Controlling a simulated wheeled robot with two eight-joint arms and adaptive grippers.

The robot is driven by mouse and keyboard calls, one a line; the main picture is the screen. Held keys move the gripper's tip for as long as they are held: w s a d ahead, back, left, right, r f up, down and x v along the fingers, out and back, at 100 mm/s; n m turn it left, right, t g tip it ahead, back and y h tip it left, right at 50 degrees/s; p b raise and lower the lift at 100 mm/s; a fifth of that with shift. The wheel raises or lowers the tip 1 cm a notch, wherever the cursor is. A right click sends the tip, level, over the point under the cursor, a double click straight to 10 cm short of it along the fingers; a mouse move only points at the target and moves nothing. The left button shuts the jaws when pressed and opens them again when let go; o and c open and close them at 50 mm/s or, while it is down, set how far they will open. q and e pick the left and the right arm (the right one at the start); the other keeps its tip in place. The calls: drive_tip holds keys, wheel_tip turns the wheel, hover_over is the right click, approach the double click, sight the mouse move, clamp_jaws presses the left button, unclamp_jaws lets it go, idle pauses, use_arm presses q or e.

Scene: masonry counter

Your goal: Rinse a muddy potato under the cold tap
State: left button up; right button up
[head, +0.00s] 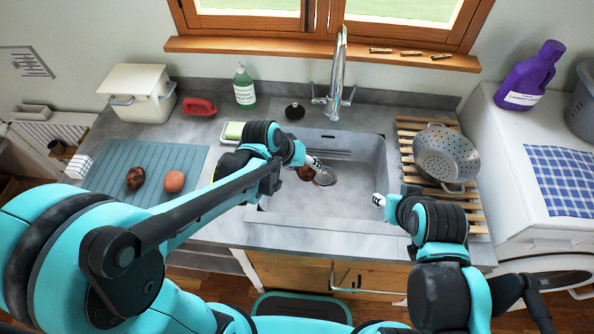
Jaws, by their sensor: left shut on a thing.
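My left gripper (313,163) reaches into the grey sink (365,160) and is shut on a brown muddy potato (304,174). The potato hangs near the drain (325,177), partly hidden by the gripper. The chrome tap (337,75) stands behind the sink with a handle on each side; I cannot make out any running water. My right gripper (378,199) is over the right side of the sink, apart from the potato, and too small to tell open from shut. A dark muddy potato (135,178) and a lighter, reddish potato (174,181) lie on the blue-grey ribbed mat (190,155) at the left.
A green soap bottle (244,88), a black plug (294,111) and a sponge in a dish (232,131) stand behind and left of the sink. A grey colander (445,155) sits on the wooden slatted rack (412,124) at the right. A red brush (199,106) lies behind the mat.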

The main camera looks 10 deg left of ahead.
use_arm(q)
drive_tip(key=w+d+f+b, duration=0.2)
drive_tip(key=w+d, duration=0.4)
drive_tip(key=w, duration=0.1)
drive_tip(key=shift+d, duration=0.35)
